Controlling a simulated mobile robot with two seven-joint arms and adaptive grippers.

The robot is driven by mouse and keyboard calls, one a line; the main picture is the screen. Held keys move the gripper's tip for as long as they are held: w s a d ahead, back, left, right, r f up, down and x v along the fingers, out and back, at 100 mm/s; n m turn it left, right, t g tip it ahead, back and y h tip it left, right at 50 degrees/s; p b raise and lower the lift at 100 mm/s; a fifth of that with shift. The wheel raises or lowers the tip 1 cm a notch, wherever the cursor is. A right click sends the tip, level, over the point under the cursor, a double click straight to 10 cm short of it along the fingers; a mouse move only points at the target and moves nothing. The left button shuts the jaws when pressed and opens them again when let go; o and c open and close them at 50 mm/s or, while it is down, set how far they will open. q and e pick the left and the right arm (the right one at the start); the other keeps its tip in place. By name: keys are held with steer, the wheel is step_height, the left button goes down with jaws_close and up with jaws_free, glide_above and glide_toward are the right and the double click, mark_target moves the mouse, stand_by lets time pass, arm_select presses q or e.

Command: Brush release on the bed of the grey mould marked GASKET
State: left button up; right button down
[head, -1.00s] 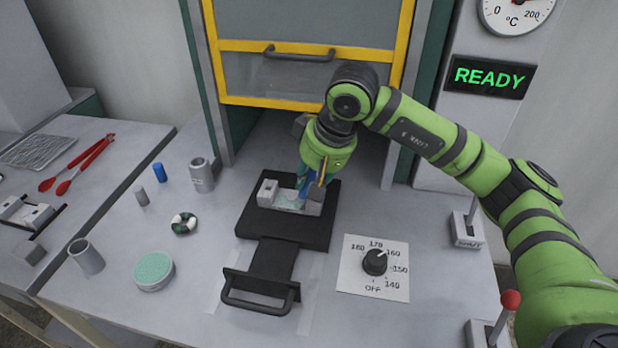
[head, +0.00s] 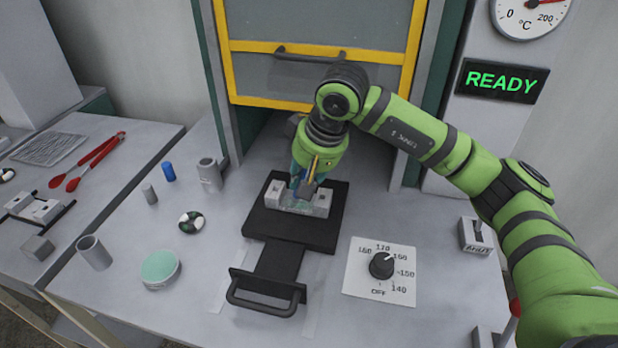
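The grey mould (head: 276,190) sits on the black sliding plate (head: 315,240) in front of the press, with a raised block at each end of its bed. Its marking is not readable here. My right gripper (head: 306,183) is over the mould, its blue fingers low over the bed. It appears shut on a brush (head: 314,166), whose thin yellow-brown handle shows at the fingers. The fingers hide the contact between brush and bed. A pale greenish tint shows on the bed. A round tin with a pale green top (head: 160,267) stands at the left. My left gripper is out of view.
The yellow-framed press guard (head: 320,75) is raised behind my arm. A dial (head: 381,265) is right of the plate. Grey cylinders (head: 94,252), a blue plug (head: 168,171) and a patterned ring (head: 191,222) stand left. Red tongs (head: 88,161) lie on the side table.

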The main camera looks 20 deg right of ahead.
steer(key=shift+w+a, duration=0.3)
steer(key=shift+a, duration=0.15)
steer(key=shift+d, duration=0.15)
steer(key=shift+s+d+b, duration=0.45)
steer(key=shift+s+d, duration=0.1)
steer(key=shift+d, duration=0.15)
steer(key=shift+d, duration=0.1)
steer(key=shift+s+d+b, duration=0.4)
steer(key=shift+s+d, duration=0.15)
steer(key=shift+d, duration=0.15)
steer(key=shift+w+a, duration=0.1)
steer(key=shift+a, duration=0.05)
